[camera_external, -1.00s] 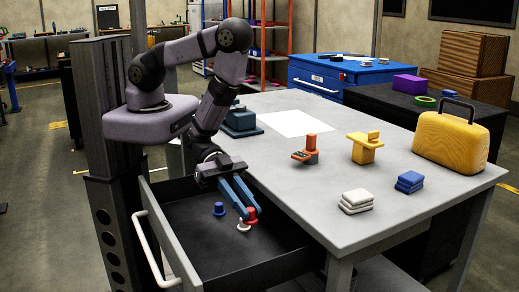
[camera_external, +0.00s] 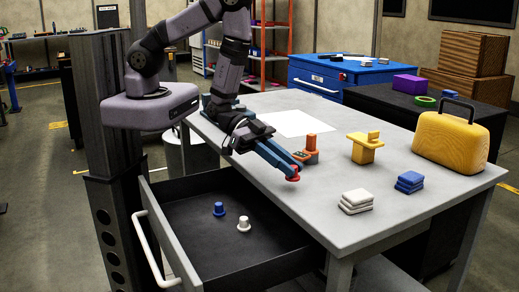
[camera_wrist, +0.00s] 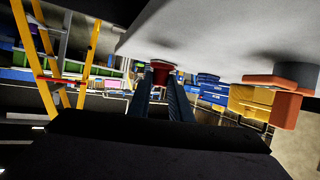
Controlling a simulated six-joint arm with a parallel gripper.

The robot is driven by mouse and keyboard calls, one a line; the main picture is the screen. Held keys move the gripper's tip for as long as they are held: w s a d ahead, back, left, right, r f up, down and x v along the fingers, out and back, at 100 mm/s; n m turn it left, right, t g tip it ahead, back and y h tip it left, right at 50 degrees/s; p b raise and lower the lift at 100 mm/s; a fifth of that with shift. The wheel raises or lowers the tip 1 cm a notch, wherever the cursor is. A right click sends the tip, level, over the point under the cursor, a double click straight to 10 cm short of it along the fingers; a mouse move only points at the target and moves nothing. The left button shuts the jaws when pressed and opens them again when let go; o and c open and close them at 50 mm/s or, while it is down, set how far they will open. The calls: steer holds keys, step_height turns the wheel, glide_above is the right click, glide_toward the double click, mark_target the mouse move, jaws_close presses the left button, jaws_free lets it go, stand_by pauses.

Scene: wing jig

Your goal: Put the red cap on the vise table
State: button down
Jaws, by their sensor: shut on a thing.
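The red cap (camera_external: 292,179) is held at the tips of my gripper (camera_external: 293,173), whose two long blue fingers are shut on it. The cap is over the near left part of the grey table (camera_external: 350,215); whether it touches the top I cannot tell. In the wrist view the red cap (camera_wrist: 162,66) shows at the far end of the fingers (camera_wrist: 165,85), partly hidden by them. A blue vise (camera_external: 207,102) at the table's back left is mostly hidden behind my arm.
An orange fixture (camera_external: 309,150) stands just behind the fingertips, and a yellow one (camera_external: 364,148) to its right. White blocks (camera_external: 356,201), blue blocks (camera_external: 410,181) and a yellow case (camera_external: 452,140) are further right. The open drawer (camera_external: 205,250) holds a blue cap (camera_external: 219,208) and a white cap (camera_external: 243,223).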

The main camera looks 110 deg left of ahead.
steer(key=a+r+n+y+p, duration=0.2)
steer(key=a+r+n+y, duration=0.25)
steer(key=a, duration=0.65)
steer(key=a+r+n+g+y+p, duration=0.1)
steer(key=a+r+n+y, duration=0.4)
steer(key=a, duration=0.6)
steer(key=a+r+n+y+p, duration=0.2)
steer(key=a+r+y, duration=0.1)
steer(key=a+r, duration=0.55)
steer(key=n+g+y+b, duration=0.3)
steer(key=n+y+b, duration=0.1)
glide_above(294, 135)
step_height(294, 135, down, 11)
steer(key=shift+m+h, duration=0.25)
steer(key=shift+d+f+p, duration=0.1)
steer(key=shift+f+p, duration=0.3)
steer(key=shift+f, duration=2.55)
steer(key=shift+f, duration=0.1)
steer(key=shift+f, duration=1.8)
